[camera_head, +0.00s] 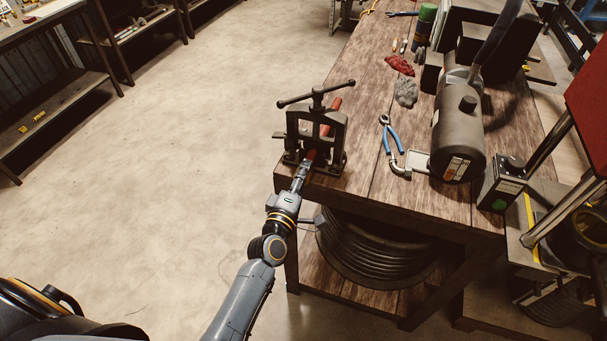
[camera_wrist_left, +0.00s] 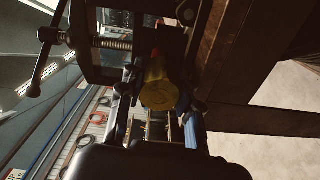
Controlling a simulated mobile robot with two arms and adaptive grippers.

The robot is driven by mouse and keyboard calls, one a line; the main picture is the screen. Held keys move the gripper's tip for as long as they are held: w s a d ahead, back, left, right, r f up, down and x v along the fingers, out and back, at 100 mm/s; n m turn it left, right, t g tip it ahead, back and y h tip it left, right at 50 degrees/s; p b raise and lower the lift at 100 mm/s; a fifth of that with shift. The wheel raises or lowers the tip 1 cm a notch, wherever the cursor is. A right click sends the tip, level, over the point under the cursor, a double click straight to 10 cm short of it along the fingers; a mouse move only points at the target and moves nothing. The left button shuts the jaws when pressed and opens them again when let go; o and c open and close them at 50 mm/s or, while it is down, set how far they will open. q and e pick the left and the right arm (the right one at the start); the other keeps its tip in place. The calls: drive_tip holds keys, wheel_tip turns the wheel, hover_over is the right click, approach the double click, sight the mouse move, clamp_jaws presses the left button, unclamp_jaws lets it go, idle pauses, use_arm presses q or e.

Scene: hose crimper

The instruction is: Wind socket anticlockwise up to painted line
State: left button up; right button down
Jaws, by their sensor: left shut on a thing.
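A red hose (camera_head: 335,104) is clamped in a dark vise (camera_head: 291,130) at the near left corner of the workbench. Its near end points toward my left gripper (camera_head: 301,176), which reaches in from below. In the left wrist view, a brass-yellow round socket (camera_wrist_left: 158,94) sits between the two fingers of my left gripper (camera_wrist_left: 157,112), at the hose end. The gripper is shut on the socket. In the head view the fingers cover the socket. I cannot make out the painted line. My right gripper is not in view.
The wooden workbench (camera_head: 365,100) also holds blue-handled pliers (camera_head: 391,138), a red rag (camera_head: 400,65), a grey rag (camera_head: 406,92) and a large grey machine (camera_head: 459,135). The vise's T-handle (camera_head: 317,95) stands above it. A coiled hose (camera_head: 365,250) lies on the lower shelf. The floor at left is clear.

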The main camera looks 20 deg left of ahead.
use_arm(q)
drive_tip(key=n, duration=0.3)
drive_tip(key=f+n, duration=0.1)
drive_tip(key=n, duration=0.2)
drive_tip(key=shift+s+b, duration=0.15)
drive_tip(key=shift+b, duration=0.15)
drive_tip(key=n, duration=0.5)
drive_tip(key=shift+r+n, duration=0.1)
drive_tip(key=shift+n, duration=0.5)
drive_tip(key=o, duration=1.1)
drive_tip(key=shift+r, duration=0.1)
drive_tip(key=shift+o, duration=0.3)
drive_tip(key=shift+s+r, duration=0.1)
drive_tip(key=shift+r, duration=0.15)
drive_tip(key=s, duration=1.2)
drive_tip(key=shift+a, duration=0.2)
